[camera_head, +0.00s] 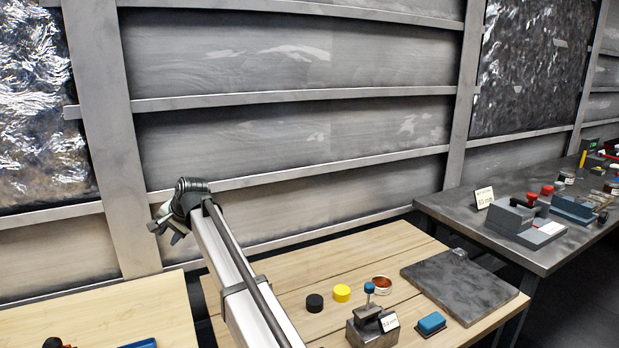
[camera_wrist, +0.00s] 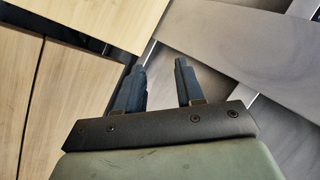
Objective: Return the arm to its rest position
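My gripper (camera_head: 168,226) is at the end of my raised arm, in the left half of the head view, above the gap between two wooden tables and in front of the ribbed wall. In the wrist view my gripper (camera_wrist: 160,68) shows two dark fingers held apart with nothing between them. The gripper is open and empty. It touches nothing that I can see. Below it the wrist view shows wooden boards and grey beams.
The middle wooden table (camera_head: 330,258) holds a black cap (camera_head: 314,303), a yellow cap (camera_head: 342,293), a fixture with a blue knob (camera_head: 372,328), a blue block (camera_head: 431,324) and a dark plate (camera_head: 459,287). A grey bench (camera_head: 463,206) stands right. Another wooden table (camera_head: 165,303) is left.

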